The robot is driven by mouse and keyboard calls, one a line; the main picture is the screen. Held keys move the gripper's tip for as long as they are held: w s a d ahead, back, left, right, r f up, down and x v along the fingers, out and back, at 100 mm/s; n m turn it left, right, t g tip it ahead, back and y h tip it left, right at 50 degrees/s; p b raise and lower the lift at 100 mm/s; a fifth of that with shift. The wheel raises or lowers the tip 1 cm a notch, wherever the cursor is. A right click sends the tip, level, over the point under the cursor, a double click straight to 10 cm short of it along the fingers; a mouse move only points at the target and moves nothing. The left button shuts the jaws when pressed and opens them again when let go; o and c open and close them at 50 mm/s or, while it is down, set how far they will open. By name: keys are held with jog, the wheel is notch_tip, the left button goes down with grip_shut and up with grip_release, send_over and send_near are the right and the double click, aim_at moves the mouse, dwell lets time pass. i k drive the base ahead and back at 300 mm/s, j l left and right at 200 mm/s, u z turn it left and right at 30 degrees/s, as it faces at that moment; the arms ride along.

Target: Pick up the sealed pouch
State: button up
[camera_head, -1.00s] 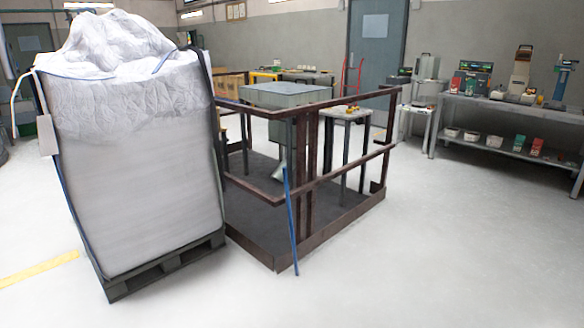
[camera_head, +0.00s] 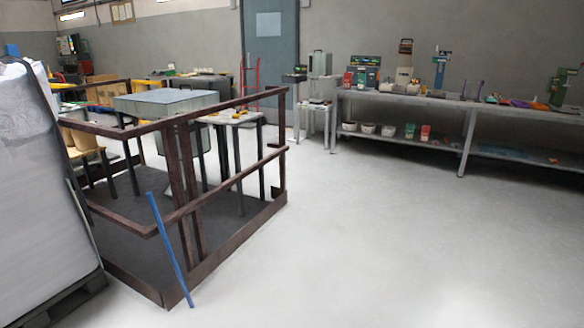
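I cannot make out for certain which thing is the sealed pouch. Small upright packets stand on the long grey bench (camera_head: 450,101) at the back right. On its lower shelf are a green packet (camera_head: 409,131) and a red packet (camera_head: 425,133). On its top, near the left end, a red packet (camera_head: 348,79) stands beside a green one (camera_head: 361,80). They are too small to tell whether any is a sealed pouch. My gripper is not in view.
A brown railing (camera_head: 165,209) encloses a dark platform at left, with a blue pole (camera_head: 170,248) leaning on it. A large white bulk bag (camera_head: 40,190) on a pallet stands at the left edge. Clear pale floor (camera_head: 390,240) lies ahead of the bench.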

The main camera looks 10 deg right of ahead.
aim_at(502, 101)
jog(key=i+l+z, duration=0.3)
jog(key=z, duration=0.15)
jog(key=i+l+z, duration=0.3)
jog(key=z, duration=0.15)
jog(key=i+l+z, duration=0.25)
jog(key=i, duration=0.3)
jog(key=i+j+z, duration=0.1)
jog(key=i+z, duration=0.2)
jog(key=i, duration=5.35)
jog(key=i+z, duration=0.15)
jog(key=i, duration=0.45)
jog(key=i+j+z, duration=0.15)
jog(key=i, duration=0.4)
jog(key=i+j+z, duration=0.15)
jog(key=i, duration=0.4)
jog(key=i+l, duration=0.05)
